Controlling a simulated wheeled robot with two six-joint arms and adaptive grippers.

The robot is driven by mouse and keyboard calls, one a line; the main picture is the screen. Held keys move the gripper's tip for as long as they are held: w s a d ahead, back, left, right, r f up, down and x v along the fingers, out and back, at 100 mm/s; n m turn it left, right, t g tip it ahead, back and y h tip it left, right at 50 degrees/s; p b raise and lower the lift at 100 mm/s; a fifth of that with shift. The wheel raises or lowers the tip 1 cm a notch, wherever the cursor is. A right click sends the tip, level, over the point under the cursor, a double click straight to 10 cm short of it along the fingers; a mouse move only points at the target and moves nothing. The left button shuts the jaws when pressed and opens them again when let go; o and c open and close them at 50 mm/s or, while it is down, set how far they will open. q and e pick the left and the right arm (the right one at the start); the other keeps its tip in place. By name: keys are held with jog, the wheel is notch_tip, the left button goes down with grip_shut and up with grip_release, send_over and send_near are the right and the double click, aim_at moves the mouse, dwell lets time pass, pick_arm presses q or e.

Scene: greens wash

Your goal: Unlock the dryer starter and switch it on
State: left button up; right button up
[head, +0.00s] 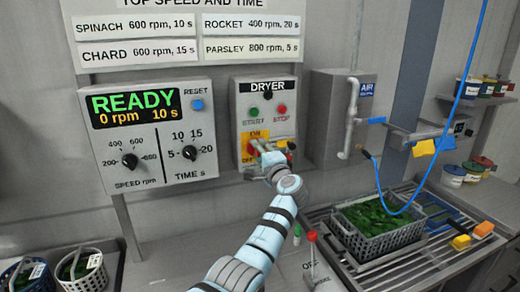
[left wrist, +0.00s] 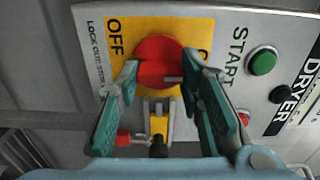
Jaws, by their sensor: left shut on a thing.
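The dryer starter (head: 241,95) is a grey box with a green START button (head: 254,111), a red STOP button (head: 282,110) and a yellow ON/OFF plate (head: 246,138). In the left wrist view, a red rotary knob (left wrist: 158,52) sits on the yellow plate (left wrist: 120,60), near the word OFF. My left gripper (left wrist: 160,72) is shut on the knob, one finger at each side. A grey metal loop with a yellow piece (left wrist: 158,125) shows between the fingers below the knob; I cannot tell whether it is attached. In the head view my left gripper (head: 266,148) hides most of the knob.
A spin control panel (head: 150,130) reading READY stands left of the starter. An AIR box with a pipe (head: 352,115) is to its right. A basket of greens (head: 370,235) sits on a rack at lower right. A red-knobbed lever (head: 312,236) stands beside my forearm.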

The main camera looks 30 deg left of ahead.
dwell(0.3)
pick_arm(q)
jog(key=o, duration=1.2)
jog(key=shift+c, duration=0.2)
jog(key=v, duration=1.2)
jog(key=shift+a+f, duration=0.1)
jog(key=shift+a, duration=0.05)
